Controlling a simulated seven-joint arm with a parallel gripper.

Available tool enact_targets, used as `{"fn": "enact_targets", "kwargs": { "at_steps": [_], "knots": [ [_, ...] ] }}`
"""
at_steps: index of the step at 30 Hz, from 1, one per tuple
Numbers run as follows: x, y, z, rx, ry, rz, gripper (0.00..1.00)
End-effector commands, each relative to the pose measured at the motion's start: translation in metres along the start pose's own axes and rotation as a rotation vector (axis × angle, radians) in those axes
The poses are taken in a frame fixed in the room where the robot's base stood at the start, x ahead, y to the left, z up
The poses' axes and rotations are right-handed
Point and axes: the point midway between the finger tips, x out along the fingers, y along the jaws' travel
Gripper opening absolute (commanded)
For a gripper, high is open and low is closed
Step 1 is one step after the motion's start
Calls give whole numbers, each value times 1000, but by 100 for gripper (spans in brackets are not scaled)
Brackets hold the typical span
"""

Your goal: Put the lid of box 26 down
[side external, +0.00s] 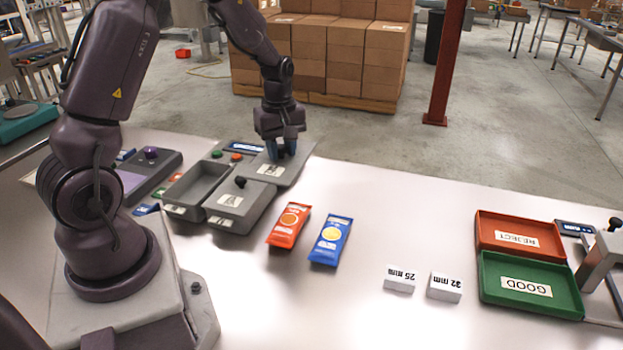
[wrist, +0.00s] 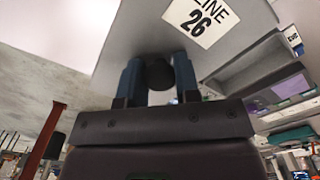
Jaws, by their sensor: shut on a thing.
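My gripper (side external: 287,147) has its blue fingers closed on the dark knob of the grey lid of box 26 (side external: 273,166). In the wrist view the lid (wrist: 150,32) carries a label reading "LINE 26", and the dark knob (wrist: 160,75) sits between the two fingers. The lid looks tilted in the side view, at the back right of the grey boxes. Whether it touches the box or hangs above it I cannot tell. The box under or beside it is mostly hidden.
An open grey box (side external: 193,185) and a lidded box (side external: 238,203) stand to the left. Orange (side external: 289,225) and blue (side external: 331,240) packets lie in front. White blocks (side external: 445,287), a red REJECT tray (side external: 486,232) and a green GOOD tray (side external: 570,303) are at the right.

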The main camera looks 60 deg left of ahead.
Motion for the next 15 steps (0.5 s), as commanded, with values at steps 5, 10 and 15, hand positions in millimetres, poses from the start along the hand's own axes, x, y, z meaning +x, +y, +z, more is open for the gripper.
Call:
{"fn": "enact_targets", "kwargs": {
  "at_steps": [5,10,15],
  "knots": [
    [22,38,-23,-1,-1,-1,7],
    [46,68,-40,0,-2,-5,7],
    [73,88,-52,0,-1,-2,7]
  ]
}}
